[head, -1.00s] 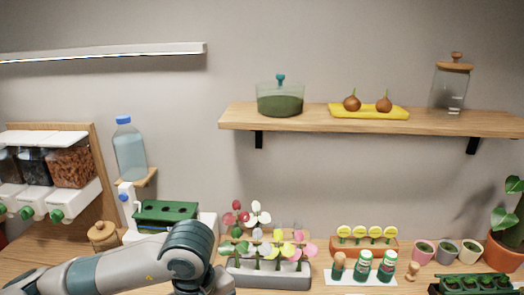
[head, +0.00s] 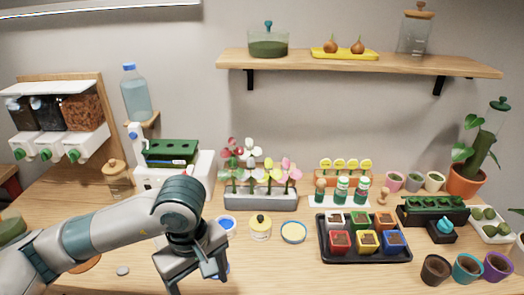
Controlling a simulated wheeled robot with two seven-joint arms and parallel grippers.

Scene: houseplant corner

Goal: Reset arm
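My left arm comes in from the left and bends down over the front left of the table. My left gripper (head: 198,279) hangs at its end, fingers pointing down. Its two fingers look spread apart, with nothing seen between them; the lower tips are partly cut off by the picture's bottom edge. A blue item, partly hidden, shows just behind the right finger. My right arm and gripper are not in view.
A black tray (head: 365,256) of coloured pots stands right. A grey planter (head: 262,201) stands behind. The table's front middle is clear.

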